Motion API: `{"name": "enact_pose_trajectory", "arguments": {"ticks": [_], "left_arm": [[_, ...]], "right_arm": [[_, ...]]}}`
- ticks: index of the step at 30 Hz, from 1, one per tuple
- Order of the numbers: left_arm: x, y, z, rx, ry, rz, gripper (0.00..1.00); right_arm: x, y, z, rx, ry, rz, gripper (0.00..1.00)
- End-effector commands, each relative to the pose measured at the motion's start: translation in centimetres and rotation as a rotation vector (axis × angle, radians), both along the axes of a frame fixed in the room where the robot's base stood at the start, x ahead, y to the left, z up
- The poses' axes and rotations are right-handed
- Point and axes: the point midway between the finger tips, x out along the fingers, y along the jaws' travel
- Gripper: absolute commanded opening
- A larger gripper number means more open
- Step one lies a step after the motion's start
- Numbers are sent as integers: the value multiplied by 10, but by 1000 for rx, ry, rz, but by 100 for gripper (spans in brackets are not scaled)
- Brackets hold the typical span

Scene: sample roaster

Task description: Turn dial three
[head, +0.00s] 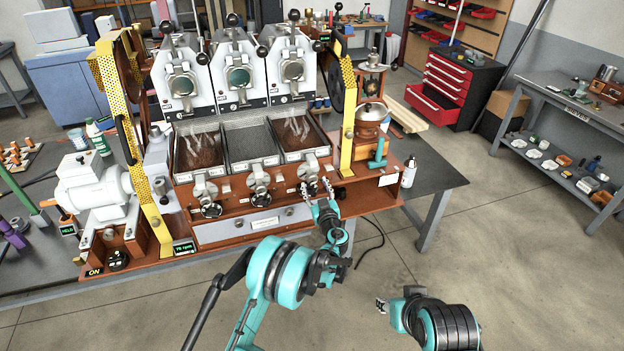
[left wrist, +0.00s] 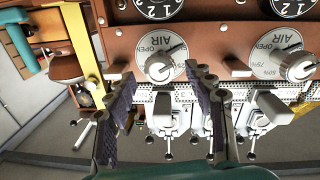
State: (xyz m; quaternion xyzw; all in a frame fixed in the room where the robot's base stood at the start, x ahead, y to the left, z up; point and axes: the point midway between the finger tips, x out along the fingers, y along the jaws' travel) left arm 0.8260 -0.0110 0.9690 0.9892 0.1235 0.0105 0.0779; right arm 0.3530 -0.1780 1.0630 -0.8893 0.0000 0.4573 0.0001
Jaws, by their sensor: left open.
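A row of three round dials runs along the roaster's front in the head view: left (head: 210,208), middle (head: 260,199) and right, the third from the left (head: 305,190). Contact cannot be told. My right gripper (head: 381,305) is low and away from the roaster.
Three sample trays, such as the right one (head: 318,148), sit above the dials. A yellow perforated post (head: 347,140) and a teal handle (head: 378,158) stand to the right. A drawer front (head: 225,232) lies below. The floor in front is mostly open.

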Motion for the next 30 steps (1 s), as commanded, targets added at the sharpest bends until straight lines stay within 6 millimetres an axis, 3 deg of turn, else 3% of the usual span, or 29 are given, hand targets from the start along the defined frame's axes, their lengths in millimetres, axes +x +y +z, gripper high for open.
{"name": "enact_pose_trajectory", "arguments": {"ticks": [3,9,19,25,30], "left_arm": [[20,6,-1,0,0,2,54],[41,11,-1,1,1,0,54],[45,12,0,1,1,0,54],[45,12,0,1,1,0,3],[45,12,0,3,2,1,3]], "right_arm": [[0,0,-4,0,0,0,40],[0,0,-7,0,0,0,40],[0,0,-7,0,0,0,40],[0,0,-7,0,0,0,40],[0,0,-7,0,0,0,40]]}}
